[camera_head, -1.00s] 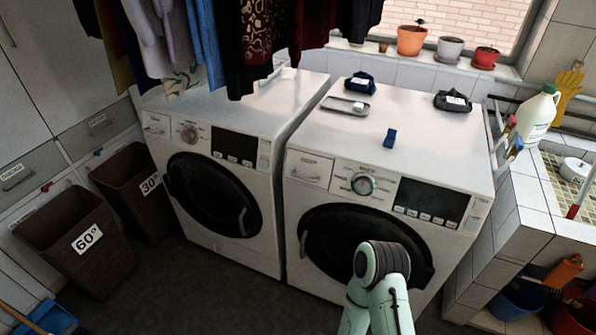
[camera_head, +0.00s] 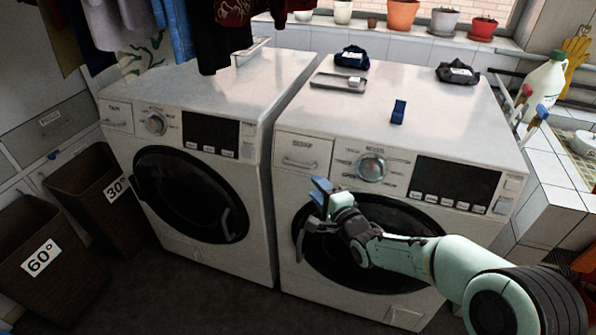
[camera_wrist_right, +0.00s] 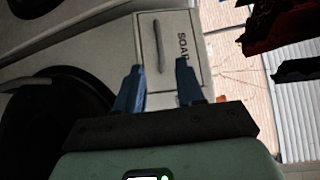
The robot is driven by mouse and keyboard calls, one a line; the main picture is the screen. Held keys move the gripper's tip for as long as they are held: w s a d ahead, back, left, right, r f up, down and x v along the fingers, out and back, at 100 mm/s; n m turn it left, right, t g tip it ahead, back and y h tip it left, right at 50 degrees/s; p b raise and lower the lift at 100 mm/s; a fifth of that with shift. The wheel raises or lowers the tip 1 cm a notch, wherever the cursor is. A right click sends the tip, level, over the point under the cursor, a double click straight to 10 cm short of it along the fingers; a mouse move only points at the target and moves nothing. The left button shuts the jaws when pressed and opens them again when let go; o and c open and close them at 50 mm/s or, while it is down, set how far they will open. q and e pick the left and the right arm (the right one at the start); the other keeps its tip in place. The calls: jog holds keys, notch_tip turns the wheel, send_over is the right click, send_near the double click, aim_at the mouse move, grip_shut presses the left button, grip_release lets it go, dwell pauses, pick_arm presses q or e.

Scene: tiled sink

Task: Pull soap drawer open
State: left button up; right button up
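The soap drawer (camera_head: 303,151) is a white panel at the upper left of the right-hand washing machine's front, with a bar handle (camera_head: 300,163). It looks closed, flush with the front. My right gripper (camera_head: 320,187), with blue fingers, is just below and right of the drawer in the head view. In the right wrist view the drawer (camera_wrist_right: 184,60) carries the word SOAP. There my gripper (camera_wrist_right: 160,72) is open, with its fingers apart and pointing at the drawer. The handle (camera_wrist_right: 158,42) lies ahead, between the lines of the fingers, with no visible contact. My left gripper is not in view.
The right washing machine's dark round door (camera_head: 345,250) is behind my right arm. Another washing machine (camera_head: 190,170) stands to the left, with a similar drawer (camera_head: 116,116). Brown baskets (camera_head: 95,195) stand farther left. A metal tray (camera_head: 339,82) and dark folded cloths lie on top.

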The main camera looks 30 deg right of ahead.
jog(key=w+f, duration=0.1)
jog(key=w, duration=1)
jog(key=shift+w+d+f, duration=0.2)
jog(key=shift+w+d, duration=0.05)
jog(key=shift+d, duration=0.15)
grip_shut()
